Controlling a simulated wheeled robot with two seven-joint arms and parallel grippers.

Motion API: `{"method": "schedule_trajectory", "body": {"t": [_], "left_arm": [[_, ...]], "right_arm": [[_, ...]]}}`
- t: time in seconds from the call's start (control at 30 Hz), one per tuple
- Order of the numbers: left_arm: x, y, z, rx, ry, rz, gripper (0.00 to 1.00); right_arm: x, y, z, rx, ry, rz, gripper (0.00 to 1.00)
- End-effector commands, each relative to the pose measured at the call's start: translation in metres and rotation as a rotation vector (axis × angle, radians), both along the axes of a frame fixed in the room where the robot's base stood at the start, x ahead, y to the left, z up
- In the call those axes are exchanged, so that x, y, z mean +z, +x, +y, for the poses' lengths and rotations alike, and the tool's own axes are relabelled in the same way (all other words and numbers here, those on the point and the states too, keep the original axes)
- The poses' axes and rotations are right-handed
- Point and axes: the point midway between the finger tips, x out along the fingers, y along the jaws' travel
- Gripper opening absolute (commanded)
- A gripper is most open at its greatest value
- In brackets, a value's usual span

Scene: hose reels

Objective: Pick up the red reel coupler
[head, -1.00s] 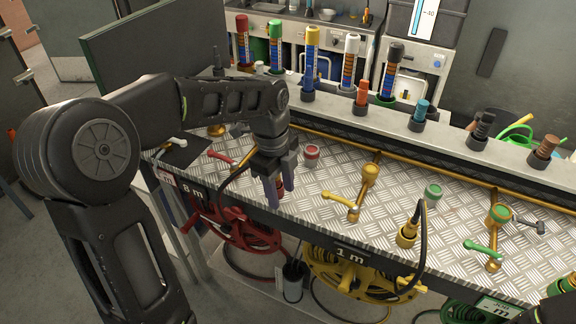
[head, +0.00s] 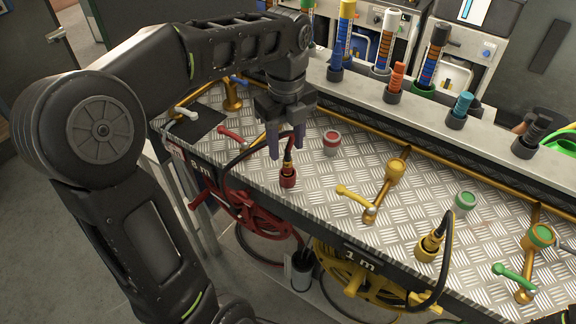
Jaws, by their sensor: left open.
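The red reel coupler (head: 288,179) stands upright near the front edge of the metal bench, above the red hose reel (head: 250,214). Its dark hose loops up from the left. My left gripper (head: 286,152) is open, with its fingers pointing down. The fingertips are at the upper part of the coupler in the picture, and the coupler's red base shows below them. I cannot tell whether the fingers touch it. My right gripper is not in view.
A red cap (head: 331,143) stands just right of the gripper. A yellow-handled valve (head: 357,196) and the yellow coupler (head: 430,245) are further right. A red-handled valve (head: 232,134) is left. A rail with coloured upright tools (head: 396,80) runs behind.

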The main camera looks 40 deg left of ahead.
Motion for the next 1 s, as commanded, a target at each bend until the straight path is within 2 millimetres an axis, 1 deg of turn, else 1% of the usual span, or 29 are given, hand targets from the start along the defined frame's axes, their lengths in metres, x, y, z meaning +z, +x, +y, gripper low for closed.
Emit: {"method": "schedule_trajectory", "body": {"t": [0.07, 0.37, 0.47, 0.63, 0.73, 0.83, 1.0], "left_arm": [[-0.003, 0.0, 0.0, 0.001, 0.0, 0.0, 0.45], [-0.006, 0.0, 0.0, 0.001, 0.0, 0.001, 0.45], [-0.014, 0.0, -0.001, 0.001, 0.0, 0.002, 0.45], [-0.04, 0.0, -0.003, 0.001, 0.0, 0.003, 0.45], [-0.051, 0.0, -0.003, 0.002, 0.0, 0.002, 0.45], [-0.056, 0.0, -0.003, 0.002, 0.0, -0.001, 0.45], [-0.056, 0.001, -0.003, 0.001, 0.001, -0.001, 0.45]], "right_arm": [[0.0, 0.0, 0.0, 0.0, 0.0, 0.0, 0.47], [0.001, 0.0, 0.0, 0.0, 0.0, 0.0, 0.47], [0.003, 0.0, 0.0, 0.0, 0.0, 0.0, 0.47], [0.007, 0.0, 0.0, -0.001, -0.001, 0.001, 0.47], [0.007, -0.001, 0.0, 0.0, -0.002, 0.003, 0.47], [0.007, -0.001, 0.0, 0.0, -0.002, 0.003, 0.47], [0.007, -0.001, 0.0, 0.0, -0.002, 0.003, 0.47]]}}
